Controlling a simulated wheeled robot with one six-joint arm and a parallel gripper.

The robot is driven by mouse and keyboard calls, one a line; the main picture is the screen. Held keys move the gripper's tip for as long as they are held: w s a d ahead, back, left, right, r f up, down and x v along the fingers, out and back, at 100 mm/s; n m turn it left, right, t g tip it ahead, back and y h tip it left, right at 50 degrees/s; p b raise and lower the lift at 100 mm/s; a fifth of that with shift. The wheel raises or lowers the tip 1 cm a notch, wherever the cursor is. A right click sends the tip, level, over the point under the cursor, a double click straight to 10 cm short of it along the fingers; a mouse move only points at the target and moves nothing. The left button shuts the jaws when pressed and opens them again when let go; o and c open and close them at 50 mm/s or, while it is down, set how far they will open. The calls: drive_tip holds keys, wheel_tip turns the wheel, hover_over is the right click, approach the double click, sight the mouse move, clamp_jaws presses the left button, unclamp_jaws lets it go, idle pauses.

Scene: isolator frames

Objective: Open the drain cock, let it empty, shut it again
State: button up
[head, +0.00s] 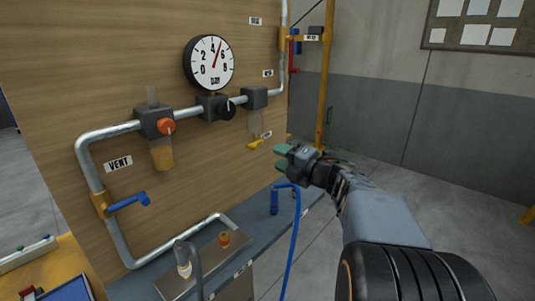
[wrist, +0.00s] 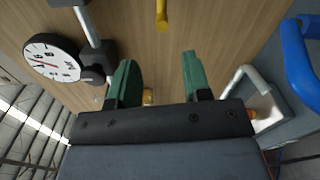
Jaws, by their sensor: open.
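In the wrist view my gripper (wrist: 158,80) faces the wooden board, and a yellow part (wrist: 161,15), probably the cock's handle, shows at the top edge beyond the fingertips.
A dial gauge (head: 209,62), an orange-knobbed unit with an amber bowl (head: 162,153) and a blue lever (head: 128,202) are on the wooden board. A blue hose (head: 292,235) hangs below my gripper. A metal tray (head: 205,262) lies on the bench. Open floor is at right.

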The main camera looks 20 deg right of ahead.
drive_tip(key=shift+v, duration=1.85)
drive_tip(key=d+f+m+g+h+p, duration=0.15)
drive_tip(key=d+f+m+h, duration=0.35)
drive_tip(key=d+m+h, duration=1)
drive_tip(key=s+a+f+m+g+p, duration=0.2)
drive_tip(key=s+a+f+m+g, duration=0.3)
drive_tip(key=m, duration=0.3)
drive_tip(key=s+a+r+m+g+y+p, duration=0.1)
drive_tip(key=s+a+g+y+p, duration=0.2)
drive_tip(key=a, duration=0.9)
drive_tip(key=s+a+g+y+p, duration=0.3)
drive_tip(key=s+a, duration=0.4)
drive_tip(key=a, duration=0.5)
drive_tip(key=shift+r+m+y+p, duration=0.4)
drive_tip(key=shift+y+p, duration=0.4)
